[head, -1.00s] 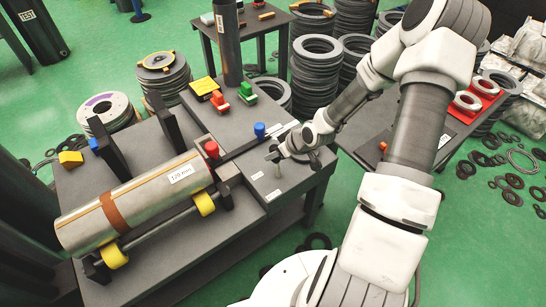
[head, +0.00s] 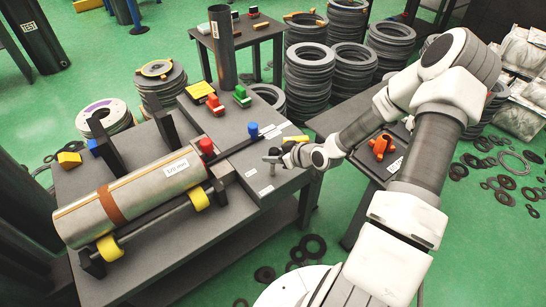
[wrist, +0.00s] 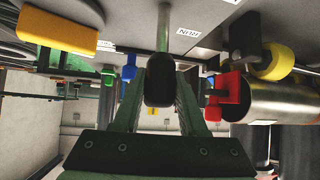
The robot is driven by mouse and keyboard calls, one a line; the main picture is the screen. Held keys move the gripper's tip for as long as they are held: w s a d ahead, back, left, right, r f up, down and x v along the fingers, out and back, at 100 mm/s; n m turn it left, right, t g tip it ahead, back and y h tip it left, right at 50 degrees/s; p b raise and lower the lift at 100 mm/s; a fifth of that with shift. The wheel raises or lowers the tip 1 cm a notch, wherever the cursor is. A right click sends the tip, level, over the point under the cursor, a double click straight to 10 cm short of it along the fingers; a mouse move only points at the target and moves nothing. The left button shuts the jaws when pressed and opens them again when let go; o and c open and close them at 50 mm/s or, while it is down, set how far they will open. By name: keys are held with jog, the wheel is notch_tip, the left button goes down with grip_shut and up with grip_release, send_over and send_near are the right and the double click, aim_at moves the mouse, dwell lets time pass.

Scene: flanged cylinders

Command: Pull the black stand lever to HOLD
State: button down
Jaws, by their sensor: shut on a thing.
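The black stand lever shows in the wrist view as a black knob (wrist: 159,90) on a pale metal rod. In the head view its grey top (head: 272,152) stands at the right end of the grey bench (head: 225,258). My gripper (head: 280,156) reaches it from the right. In the wrist view my gripper's two dark green fingers (wrist: 160,95) lie on either side of the knob and are shut on it. White labels (head: 266,190) lie on the bench top beside the lever, too small to read in the head view.
A metal cylinder (head: 140,195) lies on yellow rollers at the bench's left. Red (head: 206,147) and blue (head: 253,130) knobs stand close to the lever. A yellow block (head: 296,139) is just behind my gripper. An orange object (head: 380,146) rests on the right-hand table.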

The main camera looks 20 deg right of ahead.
jog(key=shift+s+d+f+t+y+b, duration=0.2)
jog(key=shift+s+f+t+b, duration=0.05)
jog(key=shift+s+t+b, duration=0.35)
jog(key=shift+s+d+f+t+y+b, duration=0.15)
jog(key=shift+s+f+t+y+b, duration=0.1)
jog(key=shift+s+t+b, duration=0.35)
jog(key=shift+s+d+f+t+b, duration=0.1)
jog(key=shift+s+d+t+b, duration=0.15)
jog(key=shift+s+t+b, duration=0.75)
jog(key=shift+w+y+b, duration=0.25)
jog(key=shift+w+b, duration=0.05)
jog(key=shift+c, duration=2.3)
grip_release()
jog(key=p+v, duration=0.4)
jog(key=v, duration=1.3)
jog(key=shift+r+p, duration=0.35)
